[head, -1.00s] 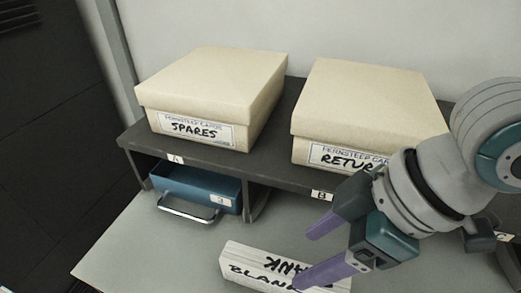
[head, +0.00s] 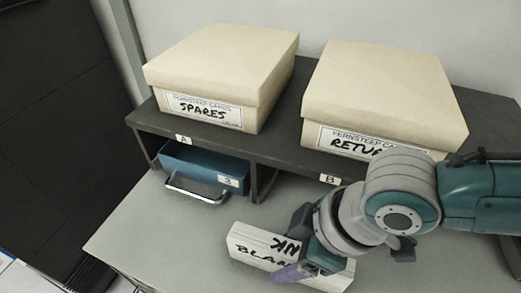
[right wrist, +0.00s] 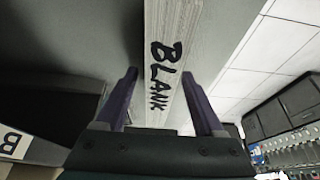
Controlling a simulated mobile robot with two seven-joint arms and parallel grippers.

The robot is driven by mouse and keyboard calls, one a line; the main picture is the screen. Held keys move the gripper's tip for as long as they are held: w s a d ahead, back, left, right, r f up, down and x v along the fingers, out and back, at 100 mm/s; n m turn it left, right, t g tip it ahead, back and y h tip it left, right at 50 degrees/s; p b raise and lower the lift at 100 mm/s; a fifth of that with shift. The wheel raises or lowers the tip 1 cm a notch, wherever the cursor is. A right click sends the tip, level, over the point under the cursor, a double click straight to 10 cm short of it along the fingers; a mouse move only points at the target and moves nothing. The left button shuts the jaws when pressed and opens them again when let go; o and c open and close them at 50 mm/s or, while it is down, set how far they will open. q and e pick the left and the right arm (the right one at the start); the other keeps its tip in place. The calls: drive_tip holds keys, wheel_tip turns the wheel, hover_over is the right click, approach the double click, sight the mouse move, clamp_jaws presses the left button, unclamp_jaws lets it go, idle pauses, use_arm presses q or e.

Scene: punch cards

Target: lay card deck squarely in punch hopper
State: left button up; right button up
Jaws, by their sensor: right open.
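The card deck (head: 245,245) is a white block of cards marked BLANK, lying on the grey desktop in the head view. My right gripper (head: 287,262) is at the deck's right half, partly covering it. In the right wrist view the deck (right wrist: 163,75) runs between the two purple fingers of the open right gripper (right wrist: 160,75). Gaps show beside the deck there, and I cannot tell whether either finger touches it. My left gripper is not in view. I cannot make out a punch hopper in either view.
A dark shelf (head: 290,158) behind the deck carries a SPARES box (head: 220,65) and a RETURN-labelled box (head: 385,90). A blue drawer (head: 200,165) with a metal handle sits under label A. Desktop left of the deck is clear. Dark equipment (right wrist: 290,110) shows in the right wrist view.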

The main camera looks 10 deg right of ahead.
drive_tip(key=shift+f, duration=0.1)
clamp_jaws()
idle(0.5)
idle(0.3)
